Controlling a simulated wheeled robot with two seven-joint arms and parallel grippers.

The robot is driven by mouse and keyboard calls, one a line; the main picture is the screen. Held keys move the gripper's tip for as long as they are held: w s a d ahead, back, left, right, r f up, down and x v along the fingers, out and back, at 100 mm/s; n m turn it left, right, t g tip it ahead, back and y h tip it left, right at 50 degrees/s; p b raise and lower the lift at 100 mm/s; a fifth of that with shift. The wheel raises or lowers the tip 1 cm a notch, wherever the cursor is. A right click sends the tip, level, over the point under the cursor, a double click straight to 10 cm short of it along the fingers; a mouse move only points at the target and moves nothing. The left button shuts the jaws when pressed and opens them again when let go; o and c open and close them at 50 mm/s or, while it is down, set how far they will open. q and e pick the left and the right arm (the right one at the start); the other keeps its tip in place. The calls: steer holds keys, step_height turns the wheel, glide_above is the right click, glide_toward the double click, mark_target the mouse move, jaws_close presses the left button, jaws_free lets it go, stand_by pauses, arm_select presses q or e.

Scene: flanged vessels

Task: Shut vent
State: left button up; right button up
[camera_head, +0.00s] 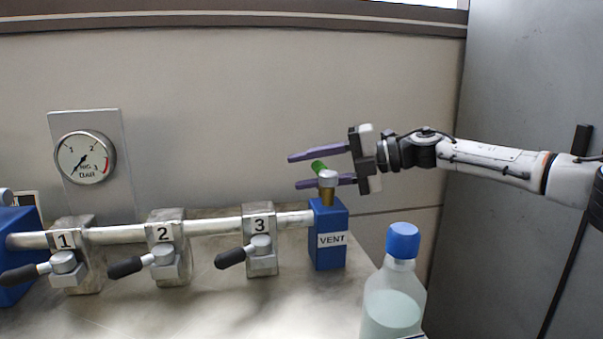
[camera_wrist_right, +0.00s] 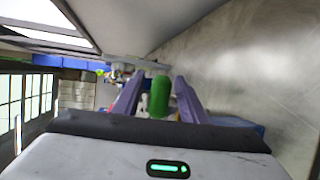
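The vent valve is a blue block (camera_head: 328,238) labelled VENT at the right end of the pipe, with a metal stem on top and a green handle (camera_head: 319,166). My right gripper (camera_head: 292,171) reaches in from the right with its two purple fingers apart, one above and one below the green handle's level. In the right wrist view the green handle (camera_wrist_right: 160,96) shows between the fingers (camera_wrist_right: 160,92), with gaps visible beside it. The lower finger passes close to the stem; I cannot tell whether it touches. My left gripper is not in view.
A clear bottle with a blue cap (camera_head: 403,240) stands right of the vent block. Valves 1 (camera_head: 63,263), 2 (camera_head: 163,256) and 3 (camera_head: 260,246), with black handles, line the pipe to the left. A pressure gauge (camera_head: 85,158) is on a plate behind. The bench front between valve 3 and the bottle is clear.

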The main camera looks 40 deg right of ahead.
steer(key=shift+w+a+f, duration=0.15)
steer(key=shift+w+a, duration=0.25)
steer(key=shift+w, duration=0.05)
jaws_close()
